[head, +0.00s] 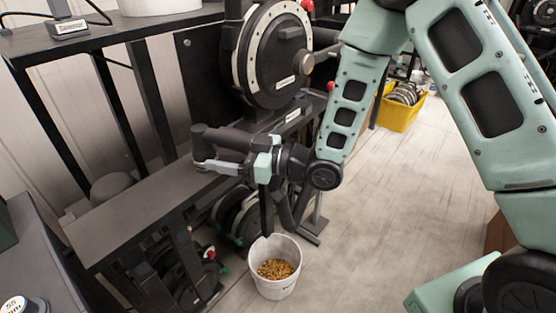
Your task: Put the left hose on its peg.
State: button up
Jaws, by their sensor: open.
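My gripper (207,152) is open in the middle of the head view, in front of the black seed meter (278,58) and pointing left. A thick dark tube-like piece (222,137), which looks like a hose end, lies at the gripper's upper side. I cannot tell whether it is between the fingers or touching them. Another dark tube (301,205) hangs below my wrist, beside the stand. I cannot tell which one is the left hose. I cannot make out its peg.
A dark bench (125,205) runs below the gripper. A white bucket of yellow grain (273,287) stands on the floor beneath. A labelled sensor block (67,29) sits on the upper left shelf. A yellow crate (399,112) stands at the back right. The floor at right is mostly clear.

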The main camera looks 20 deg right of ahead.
jog(key=b+v, duration=0.1)
jog(key=v, duration=1.1)
